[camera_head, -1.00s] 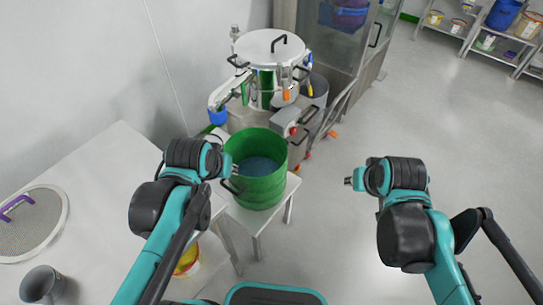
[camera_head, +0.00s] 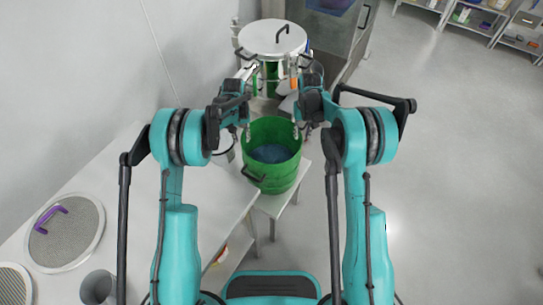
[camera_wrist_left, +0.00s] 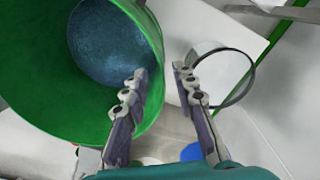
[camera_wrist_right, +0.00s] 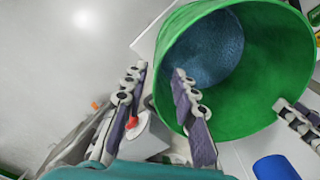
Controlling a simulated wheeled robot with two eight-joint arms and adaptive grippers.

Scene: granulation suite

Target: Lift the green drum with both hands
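The green drum (camera_head: 270,172) stands open at the top on a small white stand, with blue material (camera_head: 270,153) inside. It has a dark handle (camera_head: 253,175) on its near side. My left gripper (camera_wrist_left: 163,82) is open at the drum's left rim; in the left wrist view one finger is over the drum's opening and the other is outside the wall. My right gripper (camera_wrist_right: 158,80) is open at the right rim, also with one finger over the opening and one outside. I cannot tell whether any finger touches the wall.
A steel vessel with a lid (camera_head: 272,38) stands close behind the drum. A white table (camera_head: 190,205) is to the left, with round sieves (camera_head: 65,230) and a grey cup (camera_head: 97,287). Floor to the right (camera_head: 440,170) is clear.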

